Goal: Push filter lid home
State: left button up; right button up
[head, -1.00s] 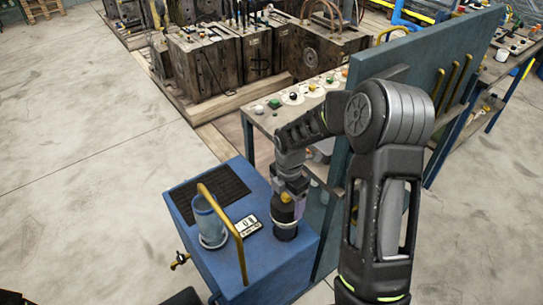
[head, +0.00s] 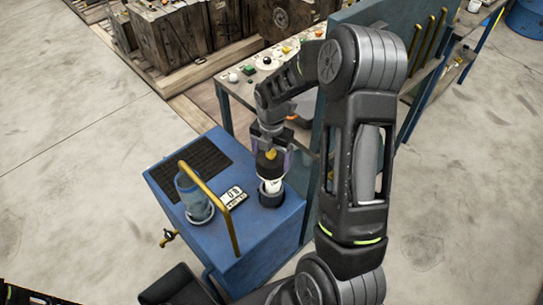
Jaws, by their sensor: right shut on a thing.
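My right gripper (head: 271,160) points down over the blue unit (head: 262,238) and is shut on the filter lid (head: 267,167), a black cap with a yellow knob on top. A white cylindrical part (head: 271,184) shows under the black cap and above the dark round filter opening (head: 271,197) in the unit's top. The lid looks upright and roughly in line with the opening. I cannot tell how deep the white part sits in it. The fingers hide part of the lid. My left gripper is not in view.
A bench (head: 238,88) with several knobs stands behind. Open floor lies left.

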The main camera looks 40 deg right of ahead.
jog(key=shift+f+b, duration=1.4)
jog(key=shift+f, duration=0.8)
jog(key=shift+d, duration=0.15)
jog(key=shift+f+b, duration=1.6)
jog(key=shift+f, duration=0.5)
jog(key=shift+f, duration=0.2)
